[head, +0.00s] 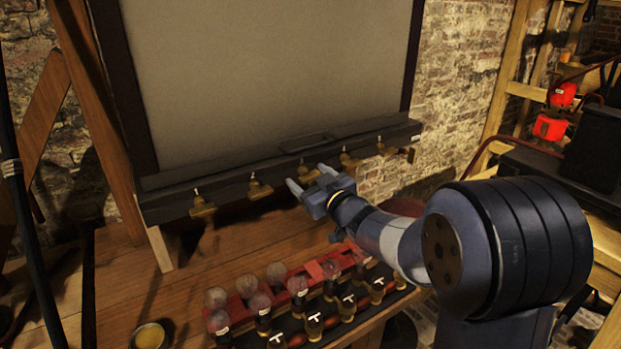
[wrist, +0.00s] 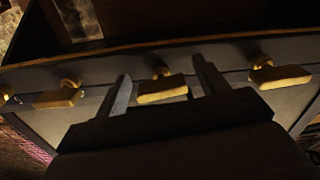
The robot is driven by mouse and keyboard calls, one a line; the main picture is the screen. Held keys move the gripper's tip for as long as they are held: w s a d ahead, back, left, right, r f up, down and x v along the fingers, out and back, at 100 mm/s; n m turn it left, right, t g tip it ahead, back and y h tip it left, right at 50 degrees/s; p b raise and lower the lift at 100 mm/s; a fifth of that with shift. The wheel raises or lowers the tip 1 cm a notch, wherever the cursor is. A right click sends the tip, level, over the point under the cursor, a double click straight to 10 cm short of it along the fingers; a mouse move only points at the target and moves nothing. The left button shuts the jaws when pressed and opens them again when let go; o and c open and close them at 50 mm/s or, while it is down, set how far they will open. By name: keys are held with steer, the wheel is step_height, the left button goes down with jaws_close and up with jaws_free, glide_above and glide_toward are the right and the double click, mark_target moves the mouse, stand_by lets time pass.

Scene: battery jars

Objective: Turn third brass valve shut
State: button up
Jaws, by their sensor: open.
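A row of several brass valves runs along the dark ledge under the big grey panel. The third brass valve from the left (head: 304,172) sits just beyond my gripper (head: 308,177) in the head view. My gripper is open, with its two fingers apart. In the wrist view, one brass valve handle (wrist: 162,90) lies between the open fingers (wrist: 164,92), crosswise, with a gap on each side. Other brass handles show to its left (wrist: 58,98) and right (wrist: 281,76). Whether the fingers touch the handle cannot be told.
Two valves (head: 203,207) (head: 259,189) hang left of my gripper and others (head: 349,160) to its right, close by. Below stands a rack of jars (head: 264,318) with round tops and red parts. A small bowl (head: 149,336) stands at lower left. Bare wooden bench lies between.

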steer(key=shift+c, duration=0.6)
steer(key=c, duration=0.9)
steer(key=shift+o, duration=0.3)
steer(key=shift+m+p, duration=0.5)
steer(key=shift+m, duration=0.6)
steer(key=o, duration=1)
steer(key=shift+c, duration=0.2)
steer(key=b+v, duration=0.1)
steer(key=v, duration=1)
